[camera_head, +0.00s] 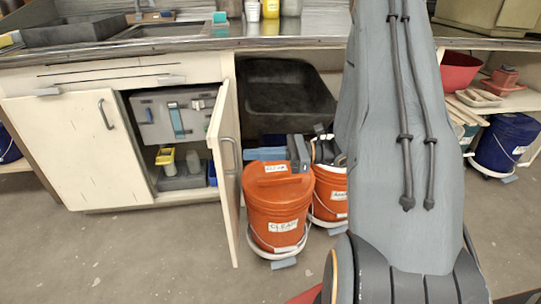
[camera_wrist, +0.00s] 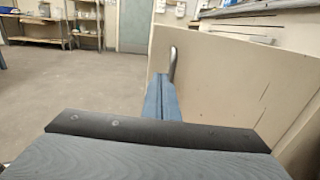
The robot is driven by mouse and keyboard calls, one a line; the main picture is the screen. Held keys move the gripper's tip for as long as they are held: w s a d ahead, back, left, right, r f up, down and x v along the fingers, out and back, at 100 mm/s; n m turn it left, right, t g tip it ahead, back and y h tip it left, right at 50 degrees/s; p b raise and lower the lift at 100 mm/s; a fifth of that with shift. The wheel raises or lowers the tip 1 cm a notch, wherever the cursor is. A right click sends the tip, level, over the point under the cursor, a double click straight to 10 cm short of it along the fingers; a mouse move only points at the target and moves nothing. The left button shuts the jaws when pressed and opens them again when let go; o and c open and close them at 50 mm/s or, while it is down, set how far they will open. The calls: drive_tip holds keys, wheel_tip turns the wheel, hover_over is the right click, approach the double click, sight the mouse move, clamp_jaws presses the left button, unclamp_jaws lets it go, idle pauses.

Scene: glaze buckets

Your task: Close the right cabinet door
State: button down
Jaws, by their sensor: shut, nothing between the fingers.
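The right cabinet door (camera_head: 226,185) is cream and stands open, swung out toward me and seen almost edge-on in the head view. Its grey handle (camera_head: 231,155) is on the outer face, near the free edge. In the wrist view the door (camera_wrist: 220,85) is a broad panel, with the handle (camera_wrist: 173,65) near its left edge. My gripper (camera_head: 250,154) is to the right of the door, on its outer side, pointing left at handle height. Its blue fingers (camera_wrist: 163,98) are shut and empty, close to the handle and door face; I cannot tell whether they touch.
The left cabinet door (camera_head: 75,150) looks closed. Tools and a yellow item (camera_head: 165,157) show inside the cabinet opening. An orange bucket (camera_head: 276,212) stands below my gripper, with another (camera_head: 329,195) behind it. Floor (camera_head: 150,260) in front of the cabinet is clear.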

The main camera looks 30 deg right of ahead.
sight(222, 156)
drive_tip(key=x, duration=0.5)
drive_tip(key=shift+a+b, duration=0.15)
drive_tip(key=shift+b, duration=0.15)
drive_tip(key=shift+a, duration=0.15)
drive_tip(key=shift+w, duration=0.1)
